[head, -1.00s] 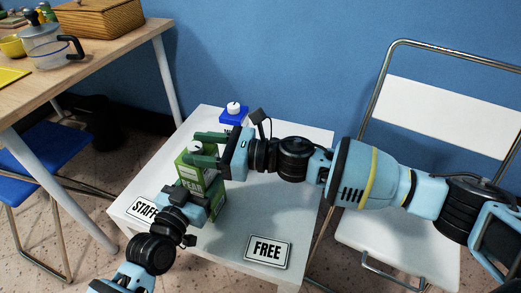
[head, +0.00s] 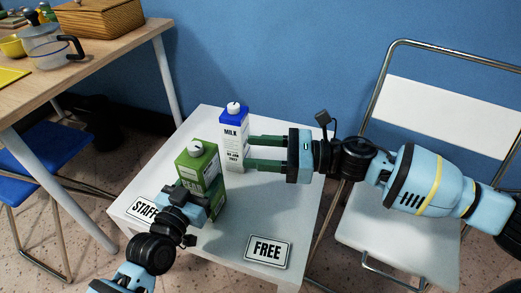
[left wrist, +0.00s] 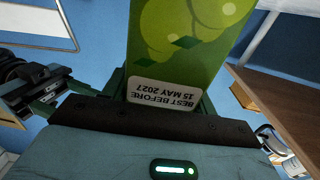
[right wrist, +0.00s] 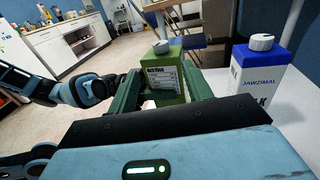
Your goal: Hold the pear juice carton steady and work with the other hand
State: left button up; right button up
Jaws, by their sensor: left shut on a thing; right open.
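The green pear juice carton (head: 200,165) with a white cap stands upright on the small white table in the head view. My left gripper (head: 197,195) is shut on its lower part. In the left wrist view the carton (left wrist: 190,35) sits between the fingers, with a label reading "BEST BEFORE 15 MAY 2027". My right gripper (head: 250,152) is open and empty, to the right of the carton and apart from it, with its fingers pointing left. In the right wrist view the carton (right wrist: 168,72) shows beyond the open fingers, a printed panel facing me.
A blue and white milk carton (head: 234,150) stands behind the pear carton, close to my right fingertips. FREE (head: 267,251) and STAFF (head: 142,208) signs lie on the white table (head: 285,210). A white chair (head: 400,235) stands right; a wooden table (head: 100,55) stands left.

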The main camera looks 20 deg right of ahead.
jog(key=shift+d, duration=0.1)
jog(key=n+g+y, duration=0.1)
jog(key=n+g, duration=0.3)
jog(key=g, duration=0.1)
send_near(202, 146)
jog(key=shift+w+d+f, duration=0.25)
jog(key=shift+w+f, duration=0.05)
jog(key=a, duration=0.8)
jog(key=w+a, duration=0.1)
jog(key=a, duration=0.3)
jog(key=shift+c, duration=0.2)
jog(key=shift+m, duration=0.3)
jog(key=c, duration=1)
